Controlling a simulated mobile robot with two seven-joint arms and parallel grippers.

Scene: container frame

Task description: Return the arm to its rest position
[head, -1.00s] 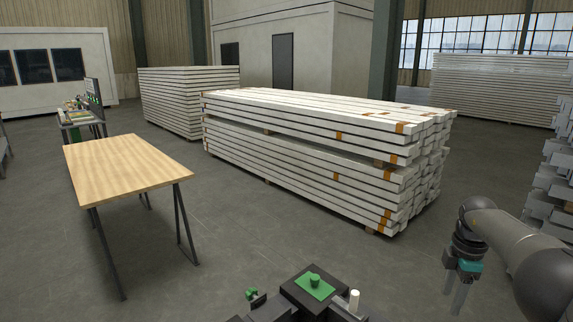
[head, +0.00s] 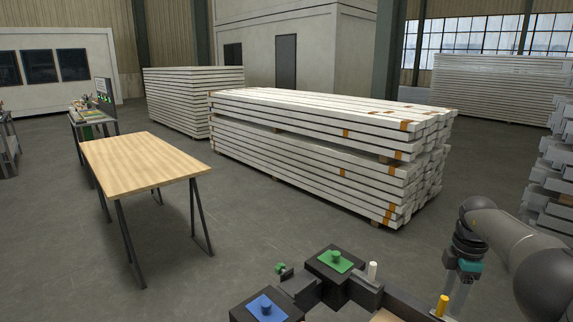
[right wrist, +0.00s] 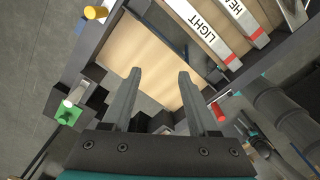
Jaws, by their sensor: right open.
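My right arm comes in from the right edge of the head view. Its gripper (head: 458,275) hangs downward at the lower right, beside the dark frame with the coloured pegs. In the right wrist view the two fingers (right wrist: 158,100) are spread apart with nothing between them. Below them lie a wooden surface (right wrist: 135,55) and a dark frame. My left gripper is not in view.
Dark blocks with a green peg (head: 336,256) and a blue peg (head: 266,308) stand at the bottom, near a white peg (head: 373,270) and a yellow peg (head: 442,305). A wooden table (head: 145,162) stands left. White beams (head: 310,140) are stacked behind. Floor between is clear.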

